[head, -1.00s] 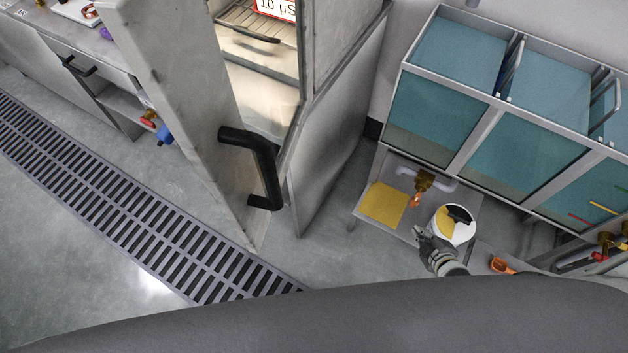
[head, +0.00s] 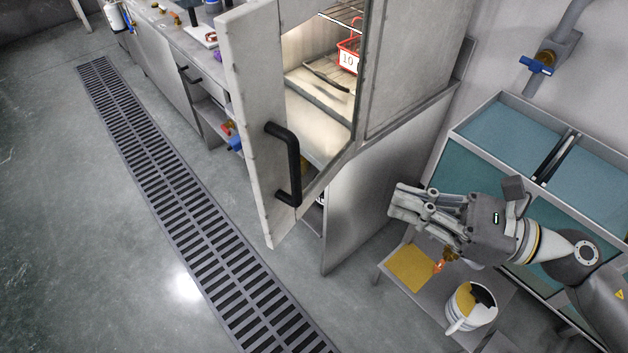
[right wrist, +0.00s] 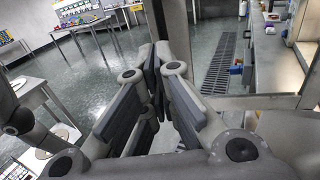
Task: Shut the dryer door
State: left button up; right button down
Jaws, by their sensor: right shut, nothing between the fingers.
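The dryer door (head: 255,110) stands open in the head view, a grey panel swung out to the left with a black bar handle (head: 288,165) on its face. The lit dryer chamber (head: 320,120) shows to the right of the door, with a red basket (head: 347,58) labelled "10" inside. My right gripper (head: 394,207) is shut and empty, right of the door and apart from it, in front of the dryer's side. Its closed fingers (right wrist: 155,58) also fill the middle of the right wrist view. My left gripper is not in view.
A low shelf with a yellow pad (head: 411,268) and a white bucket (head: 470,308) stands below my right gripper. Teal-panelled tanks (head: 520,130) are behind my right arm. A floor grate (head: 180,185) runs along the open floor left of the door.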

pick_arm(q)
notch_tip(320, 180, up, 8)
jog(key=p, duration=0.8)
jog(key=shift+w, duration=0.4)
pick_arm(e)
jog(key=x, duration=1.4)
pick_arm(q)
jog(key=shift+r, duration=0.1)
pick_arm(e)
jog(key=shift+w, duration=0.1)
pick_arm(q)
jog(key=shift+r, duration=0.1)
pick_arm(e)
jog(key=shift+w, duration=0.1)
